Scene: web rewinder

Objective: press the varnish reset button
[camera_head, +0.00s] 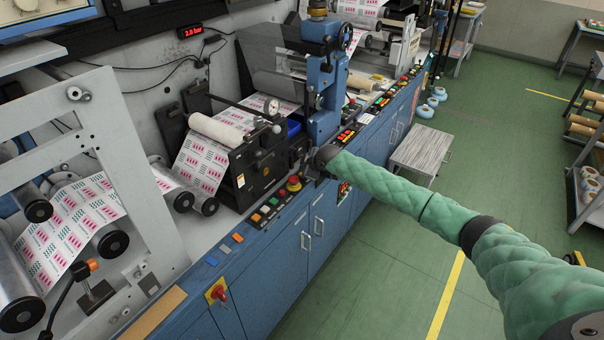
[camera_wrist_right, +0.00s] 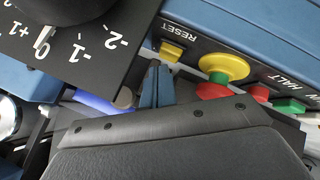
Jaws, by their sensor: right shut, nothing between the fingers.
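No word "varnish" is legible there. My right gripper (camera_wrist_right: 157,82) is shut and empty, its blue-grey fingertips just below the yellow button in the picture; I cannot tell whether they touch it. In the head view, my right gripper (camera_head: 314,166) is at the machine's front control strip, at the end of the green-sleeved arm. The yellow button cannot be made out there. My left gripper is not in view.
A black dial plate (camera_wrist_right: 100,45) is at upper left. In the head view, a red emergency knob (camera_head: 293,183) sits left of my gripper.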

